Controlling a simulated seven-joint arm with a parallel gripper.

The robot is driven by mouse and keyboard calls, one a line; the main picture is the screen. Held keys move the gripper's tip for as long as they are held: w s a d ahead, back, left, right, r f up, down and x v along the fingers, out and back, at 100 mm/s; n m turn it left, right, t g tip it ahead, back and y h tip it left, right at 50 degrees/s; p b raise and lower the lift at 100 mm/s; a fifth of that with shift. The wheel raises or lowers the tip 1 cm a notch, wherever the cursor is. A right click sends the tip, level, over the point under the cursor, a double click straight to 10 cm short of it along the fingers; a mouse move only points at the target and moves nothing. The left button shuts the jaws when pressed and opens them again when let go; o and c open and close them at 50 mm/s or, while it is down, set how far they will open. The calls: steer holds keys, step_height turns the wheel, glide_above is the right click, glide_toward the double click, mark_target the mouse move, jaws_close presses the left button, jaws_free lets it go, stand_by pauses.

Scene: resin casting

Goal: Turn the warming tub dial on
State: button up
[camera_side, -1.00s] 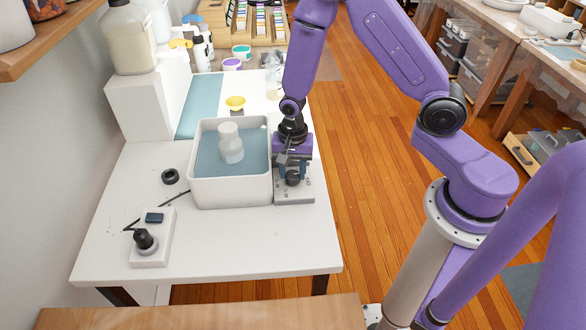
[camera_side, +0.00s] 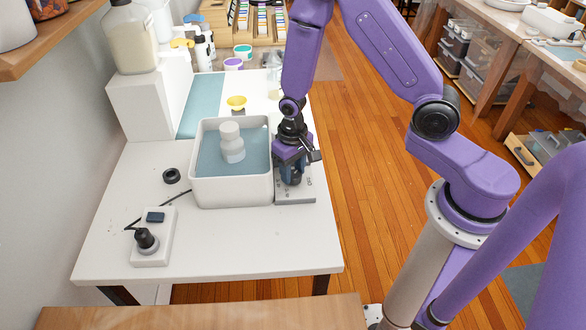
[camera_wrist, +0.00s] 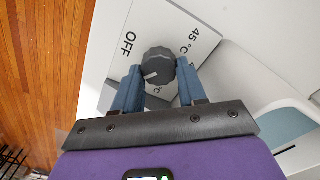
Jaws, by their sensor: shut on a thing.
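The warming tub (camera_side: 204,190) is a white basin of bluish water with a white capped bottle (camera_side: 231,145) standing in it. Its control panel is a light plate (camera_side: 296,197) on the right side. The dark grey ribbed dial (camera_wrist: 160,62) stands on this panel in the wrist view. OFF is printed to the dial's upper left and 45°C to its upper right; another label below is partly hidden. The dial's white pointer mark faces lower left. My gripper (camera_wrist: 158,73) is shut on the dial, one blue finger each side.
A white power box (camera_side: 153,240) with a black plug and cable sits front left on the table (camera_side: 240,250). A black ring (camera_side: 171,176) lies left of the tub.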

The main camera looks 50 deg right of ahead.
mark_target(293, 173)
steer(key=shift+n, duration=0.7)
steer(key=o, duration=1.1)
steer(key=shift+c, duration=0.2)
steer(key=shift+r, duration=0.15)
step_height(293, 173, up, 17)
steer(key=shift+r, duration=0.1)
